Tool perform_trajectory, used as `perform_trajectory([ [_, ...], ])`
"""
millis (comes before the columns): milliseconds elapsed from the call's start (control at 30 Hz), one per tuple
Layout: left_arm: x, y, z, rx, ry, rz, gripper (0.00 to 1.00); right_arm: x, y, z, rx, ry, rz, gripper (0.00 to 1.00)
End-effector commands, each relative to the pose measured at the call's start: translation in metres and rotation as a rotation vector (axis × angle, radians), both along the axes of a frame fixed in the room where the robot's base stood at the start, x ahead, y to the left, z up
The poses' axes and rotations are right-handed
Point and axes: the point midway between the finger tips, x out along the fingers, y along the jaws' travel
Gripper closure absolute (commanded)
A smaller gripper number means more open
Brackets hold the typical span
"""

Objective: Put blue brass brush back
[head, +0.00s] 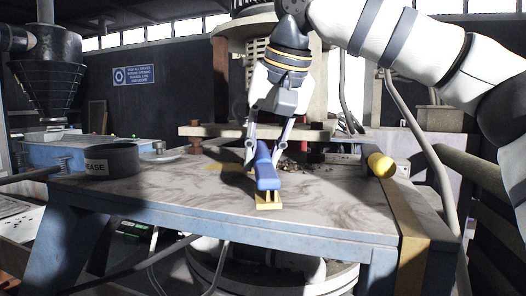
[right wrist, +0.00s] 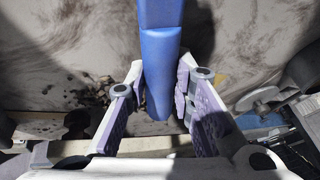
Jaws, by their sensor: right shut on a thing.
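The blue brass brush (head: 268,172) has a blue handle and a yellow brass head pointing down and toward the front of the table. My right gripper (head: 264,150) comes down from above and is shut on the handle. In the right wrist view the blue handle (right wrist: 160,55) lies between the two fingers. The brass head is near the tabletop (head: 340,215); I cannot tell whether it touches. My left gripper is not in view.
A dark round tin marked GREASE (head: 108,160) stands on the left of the table. A yellow cylinder (head: 381,165) lies at the right edge. Dark crumbs (head: 310,168) are scattered behind the brush. A raised beam (head: 215,131) crosses the back. The front tabletop is clear.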

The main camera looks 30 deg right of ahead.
Motion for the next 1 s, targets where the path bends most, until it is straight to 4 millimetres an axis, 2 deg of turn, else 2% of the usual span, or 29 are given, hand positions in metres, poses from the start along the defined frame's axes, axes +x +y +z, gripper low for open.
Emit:
perform_trajectory([
  [67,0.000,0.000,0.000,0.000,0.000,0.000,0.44,0.000,0.000,-0.003,0.000,0.001,0.000,1.00],
  [100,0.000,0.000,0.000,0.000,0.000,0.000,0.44,0.000,0.000,-0.003,0.000,0.000,-0.001,0.71],
  [167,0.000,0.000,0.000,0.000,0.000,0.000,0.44,0.000,0.000,-0.003,0.000,0.000,-0.001,0.58],
  [467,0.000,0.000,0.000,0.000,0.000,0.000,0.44,0.000,0.000,-0.002,-0.001,0.000,0.000,0.58],
  [567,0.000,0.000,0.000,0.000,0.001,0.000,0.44,-0.002,0.000,0.007,0.001,-0.001,-0.001,0.58],
  [667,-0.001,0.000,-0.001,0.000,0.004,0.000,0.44,-0.010,0.001,0.025,0.001,-0.003,-0.001,0.58],
  [900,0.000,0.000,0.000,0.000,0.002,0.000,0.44,-0.037,0.001,0.082,0.001,-0.004,-0.001,0.58],
  [1000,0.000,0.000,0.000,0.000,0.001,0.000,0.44,-0.045,0.001,0.098,-0.001,0.000,-0.001,0.58],
])
